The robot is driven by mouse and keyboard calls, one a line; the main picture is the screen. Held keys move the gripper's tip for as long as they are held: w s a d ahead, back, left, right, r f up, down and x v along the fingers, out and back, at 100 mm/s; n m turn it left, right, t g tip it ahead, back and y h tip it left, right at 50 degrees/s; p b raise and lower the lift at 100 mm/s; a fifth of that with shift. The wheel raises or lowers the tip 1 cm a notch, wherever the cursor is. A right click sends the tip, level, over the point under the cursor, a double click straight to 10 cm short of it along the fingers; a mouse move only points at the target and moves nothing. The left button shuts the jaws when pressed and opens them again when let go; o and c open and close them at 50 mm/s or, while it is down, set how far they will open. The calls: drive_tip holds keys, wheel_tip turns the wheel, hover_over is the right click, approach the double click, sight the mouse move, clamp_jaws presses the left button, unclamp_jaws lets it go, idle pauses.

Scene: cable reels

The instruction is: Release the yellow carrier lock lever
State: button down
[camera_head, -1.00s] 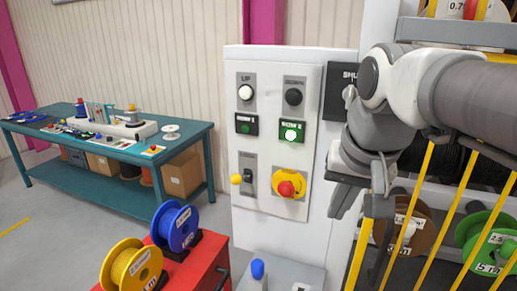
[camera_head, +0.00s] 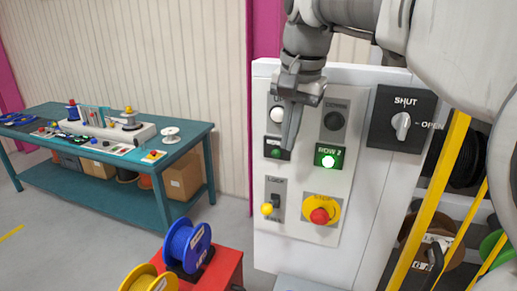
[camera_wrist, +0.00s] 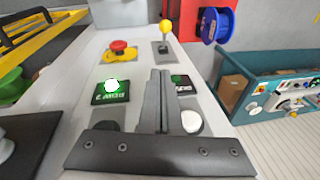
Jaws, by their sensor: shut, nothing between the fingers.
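The yellow-knobbed lock lever (camera_head: 267,209) sits at the lower left of the white control panel, on a grey plate marked LOCK. In the wrist view its yellow ball knob (camera_wrist: 166,26) stands beyond my fingertips, on a thin stem. My gripper (camera_head: 288,146) is shut and empty, pointing down in front of the panel's left column, above the lever and apart from it. In the wrist view my closed fingers (camera_wrist: 160,72) lie between the lit green ROW display and the darker display. The fingers partly hide the left-column display.
A red stop button (camera_head: 320,216) on a yellow base sits right of the lever. A white button (camera_head: 277,114) and a dark button (camera_head: 334,121) are above. A SHUT/OPEN knob (camera_head: 401,121) is at right. A red cart (camera_head: 220,268) with reels stands lower left.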

drive_tip(key=shift+w+a+r, duration=0.15)
drive_tip(key=shift+w+a, duration=0.15)
drive_tip(key=shift+w, duration=0.05)
hover_over(270, 206)
drive_tip(key=w+d, duration=0.2)
drive_tip(key=w, duration=0.1)
drive_tip(key=x, duration=0.3)
drive_tip(key=s+x, duration=0.1)
drive_tip(key=x, duration=0.2)
drive_tip(key=s+x, duration=0.1)
drive_tip(key=x, duration=0.2)
drive_tip(key=shift+w+d+f+b, duration=0.1)
drive_tip(key=shift+d+f+b, duration=0.2)
drive_tip(key=shift+f, duration=0.3)
drive_tip(key=f, duration=0.1)
drive_tip(key=s+a+f, duration=0.1)
drive_tip(key=s+f, duration=0.1)
drive_tip(key=shift+a, duration=0.3)
drive_tip(key=shift+f+b, duration=0.1)
drive_tip(key=shift+b, duration=0.2)
drive_tip(key=shift+t, duration=0.3)
